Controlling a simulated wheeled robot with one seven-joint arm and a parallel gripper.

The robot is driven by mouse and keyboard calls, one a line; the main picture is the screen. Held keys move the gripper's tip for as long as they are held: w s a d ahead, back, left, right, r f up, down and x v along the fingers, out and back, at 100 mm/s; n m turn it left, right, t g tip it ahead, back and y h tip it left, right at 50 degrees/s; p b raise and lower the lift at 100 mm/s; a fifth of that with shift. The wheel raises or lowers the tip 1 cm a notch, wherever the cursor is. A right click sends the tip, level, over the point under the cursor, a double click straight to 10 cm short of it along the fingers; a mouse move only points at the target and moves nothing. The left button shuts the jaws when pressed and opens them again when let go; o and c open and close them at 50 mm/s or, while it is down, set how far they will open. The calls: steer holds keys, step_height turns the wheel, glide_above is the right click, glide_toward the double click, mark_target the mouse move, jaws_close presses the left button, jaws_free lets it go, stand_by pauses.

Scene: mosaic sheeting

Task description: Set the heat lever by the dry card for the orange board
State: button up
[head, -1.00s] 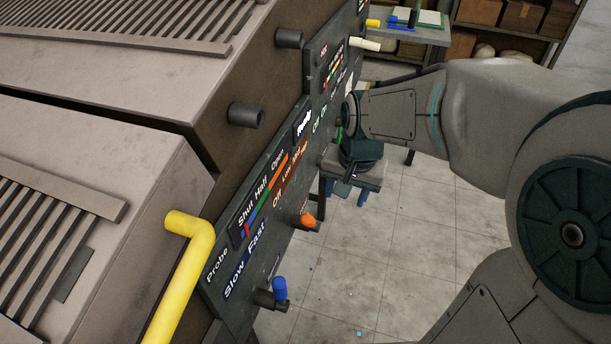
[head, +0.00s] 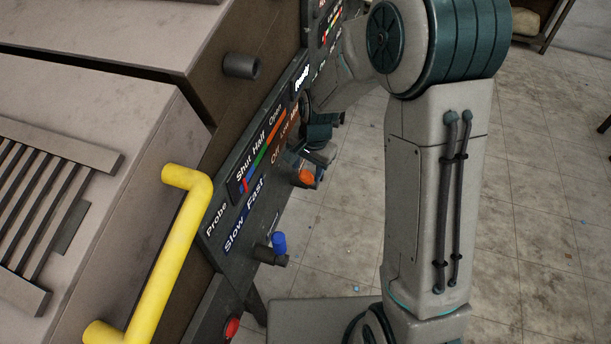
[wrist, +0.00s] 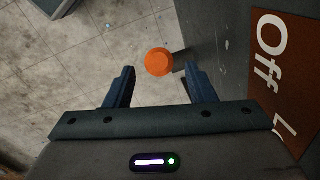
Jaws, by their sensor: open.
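The orange lever knob (head: 304,178) sticks out from the dark control panel, below the orange strip (head: 283,140) marked Off, Low and more wording partly hidden by my arm. In the wrist view the round orange knob (wrist: 159,62) lies just beyond and between my open fingertips, apart from both. My gripper (wrist: 160,80) is open and empty. In the head view my gripper (head: 322,158) is close to the orange knob and partly hidden by my arm. I cannot make out a dry card or an orange board.
A blue lever knob (head: 279,242) is below the Slow and Fast wording. A red button (head: 232,328) is lower down. A yellow handle (head: 175,260) stands out on the left, and a dark peg (head: 241,66) is above. Tiled floor (head: 335,235) is open to the right.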

mark_target(305, 176)
steer(key=shift+w+a+f, duration=0.1)
steer(key=shift+a+f, duration=0.05)
steer(key=shift+f, duration=1.05)
steer(key=shift+w+a+f, duration=0.1)
steer(key=shift+a+f, duration=0.05)
steer(key=shift+f, duration=1)
jaws_close()
steer(key=shift+r, duration=0.1)
